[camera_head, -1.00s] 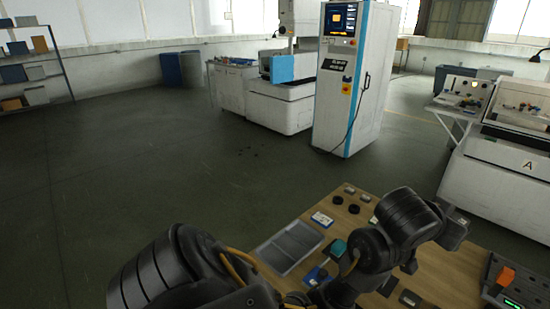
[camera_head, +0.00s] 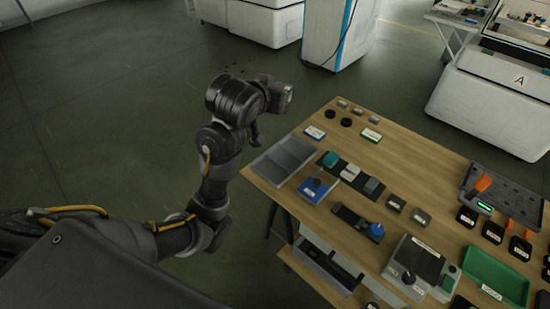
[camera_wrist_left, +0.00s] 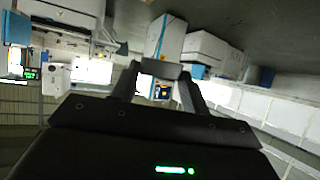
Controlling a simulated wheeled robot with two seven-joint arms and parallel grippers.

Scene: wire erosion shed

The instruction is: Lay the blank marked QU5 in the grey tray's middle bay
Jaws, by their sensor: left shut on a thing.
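The grey tray (camera_head: 265,170) lies at the bench's left corner, and its bays look empty. My left gripper (camera_wrist_left: 160,73) is shut on a dark grey block (camera_wrist_left: 158,70), held across its fingertips in the left wrist view; no mark on it can be read. In the head view my left arm rises beyond the bench's left edge, its hand above and left of the tray, over the floor in the picture. I cannot read QU5 on any piece. My right gripper is not in view.
Right of the tray, a dark strip holds teal (camera_head: 330,158), pale (camera_head: 350,172) and grey (camera_head: 371,185) blocks. A blue box (camera_head: 315,190) stands before it. Two small labelled blocks (camera_head: 396,202) (camera_head: 421,217), a green tray (camera_head: 495,275) and a dark tray (camera_head: 515,200) are farther right.

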